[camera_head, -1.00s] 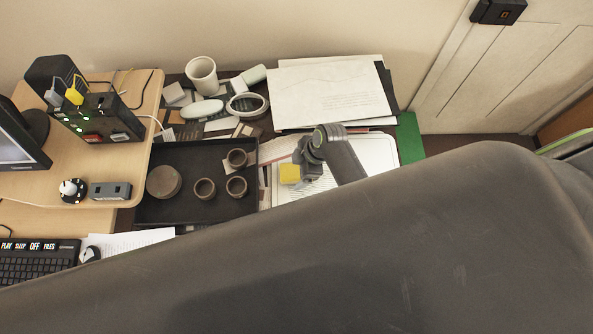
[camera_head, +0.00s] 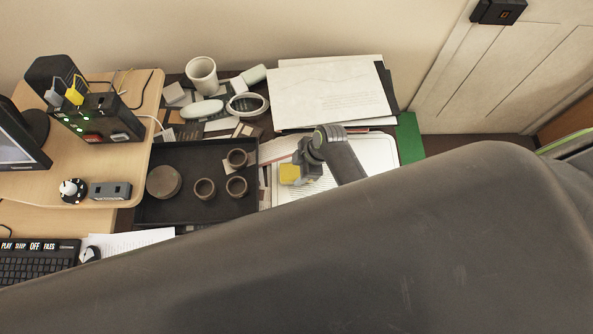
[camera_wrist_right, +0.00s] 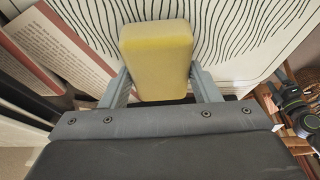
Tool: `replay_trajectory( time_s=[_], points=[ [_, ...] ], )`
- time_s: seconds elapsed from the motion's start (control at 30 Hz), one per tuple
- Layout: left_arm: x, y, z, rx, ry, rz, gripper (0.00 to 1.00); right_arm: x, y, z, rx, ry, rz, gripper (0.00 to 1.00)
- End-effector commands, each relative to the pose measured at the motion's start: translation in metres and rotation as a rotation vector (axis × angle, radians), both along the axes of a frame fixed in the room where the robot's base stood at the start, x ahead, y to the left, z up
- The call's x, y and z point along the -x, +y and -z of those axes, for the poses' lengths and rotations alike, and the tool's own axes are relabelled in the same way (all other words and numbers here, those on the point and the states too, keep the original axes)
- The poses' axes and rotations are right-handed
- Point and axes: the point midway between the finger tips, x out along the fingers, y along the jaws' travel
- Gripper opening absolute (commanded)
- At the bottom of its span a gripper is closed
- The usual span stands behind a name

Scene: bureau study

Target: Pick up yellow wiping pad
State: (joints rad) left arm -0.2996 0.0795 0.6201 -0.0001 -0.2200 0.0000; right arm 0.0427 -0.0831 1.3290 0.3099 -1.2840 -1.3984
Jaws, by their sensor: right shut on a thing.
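Behind the pad is a white sheet with wavy black lines (camera_wrist_right: 245,40). I cannot tell how far the pad is from the surface below.
A black tray (camera_head: 160,212) with several brown cups lies left of the gripper. Behind are a white mug (camera_head: 201,75), a round dish (camera_head: 247,105) and stacked papers (camera_head: 330,95). A wooden desk with a switch box (camera_head: 100,120) stands at left. My own arm covers the front.

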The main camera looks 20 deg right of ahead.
Motion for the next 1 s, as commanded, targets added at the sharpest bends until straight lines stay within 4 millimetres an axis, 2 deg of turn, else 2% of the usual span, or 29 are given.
replay_trajectory(
  time_s=[0.27, 0.47, 1.0],
  points=[
    [0.000, 0.000, 0.000, 0.000, -0.001, 0.000, 0.75, 0.000, 0.000, -0.001, 0.000, 0.000, 0.000, 0.34],
    [0.000, 0.000, 0.000, 0.000, -0.001, 0.000, 0.75, -0.001, 0.000, -0.012, -0.001, -0.003, 0.000, 0.34],
    [0.000, 0.000, 0.001, 0.000, 0.000, 0.000, 0.75, -0.001, 0.001, -0.094, -0.001, -0.003, 0.000, 0.34]
  ],
)
